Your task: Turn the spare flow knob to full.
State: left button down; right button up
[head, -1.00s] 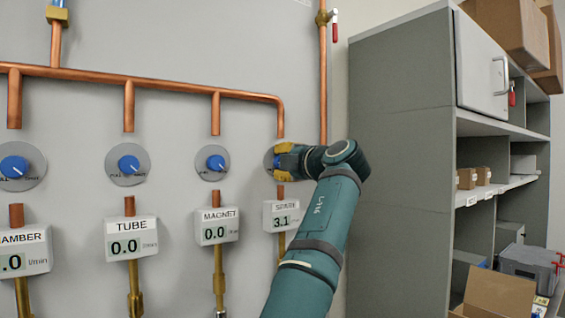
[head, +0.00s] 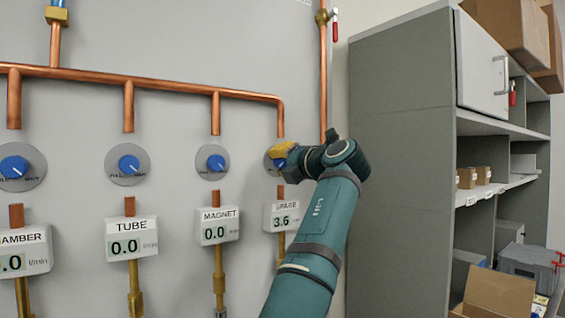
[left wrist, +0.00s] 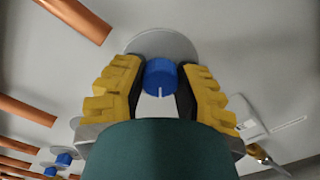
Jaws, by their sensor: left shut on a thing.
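The spare flow knob is blue on a round grey dial plate at the right end of the row in the head view, mostly hidden by my left gripper (head: 281,157). In the left wrist view the spare knob (left wrist: 161,77) sits between the two yellow fingers of my left gripper (left wrist: 160,90), which is shut on it. Its white pointer line faces down in that view. The dial plate (left wrist: 160,42) shows behind it. The spare meter (head: 281,216) below reads 3.6. My right gripper is not in view.
The magnet knob (head: 216,163), tube knob (head: 129,163) and chamber knob (head: 14,167) lie left along the wall under a copper pipe (head: 150,87). The magnet meter (head: 216,226) and tube meter (head: 131,238) read 0.0. A grey cabinet (head: 402,150) stands close on the right.

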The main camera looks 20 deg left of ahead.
pick_arm(q)
jog(key=shift+r, duration=0.15)
jog(key=c, duration=0.6)
grip_release()
